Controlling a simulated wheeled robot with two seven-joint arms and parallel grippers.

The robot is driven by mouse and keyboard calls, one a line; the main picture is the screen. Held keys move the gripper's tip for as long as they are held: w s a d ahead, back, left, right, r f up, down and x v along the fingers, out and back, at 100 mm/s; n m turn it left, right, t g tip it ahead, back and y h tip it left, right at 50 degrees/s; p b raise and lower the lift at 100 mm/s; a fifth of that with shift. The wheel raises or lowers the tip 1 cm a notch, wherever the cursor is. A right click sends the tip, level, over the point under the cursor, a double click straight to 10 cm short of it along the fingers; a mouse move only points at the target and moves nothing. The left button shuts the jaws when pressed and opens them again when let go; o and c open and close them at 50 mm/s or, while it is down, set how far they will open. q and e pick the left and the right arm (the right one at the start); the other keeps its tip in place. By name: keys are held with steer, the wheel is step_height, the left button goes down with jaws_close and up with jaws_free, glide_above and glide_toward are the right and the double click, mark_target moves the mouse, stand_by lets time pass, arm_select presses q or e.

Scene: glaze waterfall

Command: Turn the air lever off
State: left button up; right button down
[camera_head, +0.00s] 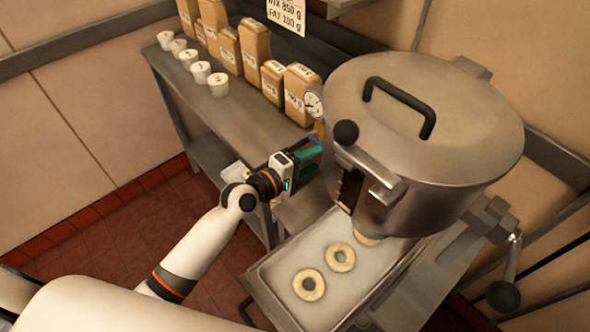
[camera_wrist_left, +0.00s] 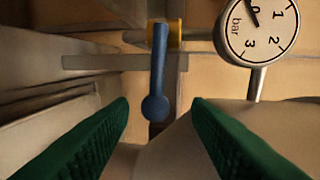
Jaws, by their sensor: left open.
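The air lever (camera_wrist_left: 158,62) is a blue bar with a round knob at its end. In the left wrist view it hangs down from a yellow collar (camera_wrist_left: 175,33) on a pipe. My left gripper (camera_wrist_left: 161,100) is open, its green fingers on either side of the lever's knob in that view. I cannot tell how deep the knob sits between them, and no contact shows. In the head view my left gripper (camera_head: 312,155) is beside the steel hopper (camera_head: 440,110), below the pressure gauge (camera_head: 313,103). My right gripper is out of view.
The gauge (camera_wrist_left: 258,30) is right of the lever, its needle near 0. A tray (camera_head: 268,283) with ring-shaped doughnuts sits under the hopper. Paper bags (camera_head: 255,45) and white cups (camera_head: 218,84) stand on the back bench. A crank handle (camera_head: 504,294) is at the right.

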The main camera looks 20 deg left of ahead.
arm_select(q)
steer(key=v, duration=0.6)
steer(key=shift+b, duration=0.4)
steer(key=shift+s, duration=0.15)
